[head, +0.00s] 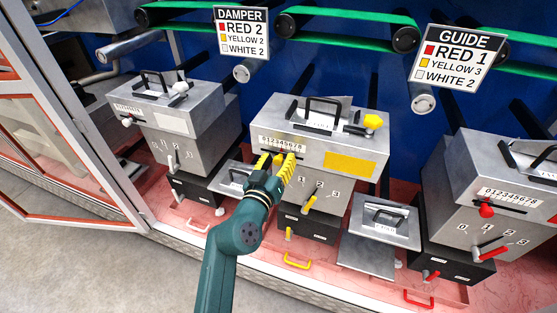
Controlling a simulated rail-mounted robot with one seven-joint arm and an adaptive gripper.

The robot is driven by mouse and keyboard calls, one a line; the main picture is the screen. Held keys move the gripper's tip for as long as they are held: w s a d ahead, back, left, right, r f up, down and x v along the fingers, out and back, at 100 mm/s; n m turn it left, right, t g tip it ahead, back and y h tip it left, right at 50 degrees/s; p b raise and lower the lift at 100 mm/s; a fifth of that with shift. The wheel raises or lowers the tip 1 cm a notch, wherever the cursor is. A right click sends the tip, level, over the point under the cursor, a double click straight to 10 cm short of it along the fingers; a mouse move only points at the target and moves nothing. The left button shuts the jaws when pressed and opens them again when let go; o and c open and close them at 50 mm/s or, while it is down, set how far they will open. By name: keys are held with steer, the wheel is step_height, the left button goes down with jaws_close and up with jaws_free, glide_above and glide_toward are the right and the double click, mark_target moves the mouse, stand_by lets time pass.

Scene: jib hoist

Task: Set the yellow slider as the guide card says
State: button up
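The guide card (456,58) hangs at upper right and reads RED 1, YELLOW 3, WHITE 2. The grey box with the yellow markings (335,140) stands in the middle, with a number scale (283,143) on its upper left front. My gripper (276,160) is just below that scale, at the front of the box. Its yellow fingers stand apart.
A yellow lever (309,203) sits below by the numerals. Similar boxes stand left, with a white knob (127,121), and right, with a red knob (486,210). A damper card (241,33) hangs above. An open red-framed door (75,120) is at left.

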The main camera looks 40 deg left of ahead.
jaws_close()
steer(key=shift+s+a+f+b, duration=0.2)
steer(key=shift+a+b, duration=0.1)
steer(key=shift+b, duration=0.35)
steer(key=shift+a+r, duration=0.2)
steer(key=shift+a, duration=0.15)
steer(key=shift+o, duration=1)
jaws_free()
steer(key=shift+d, duration=0.1)
steer(key=v, duration=1.2)
steer(key=shift+s, duration=0.1)
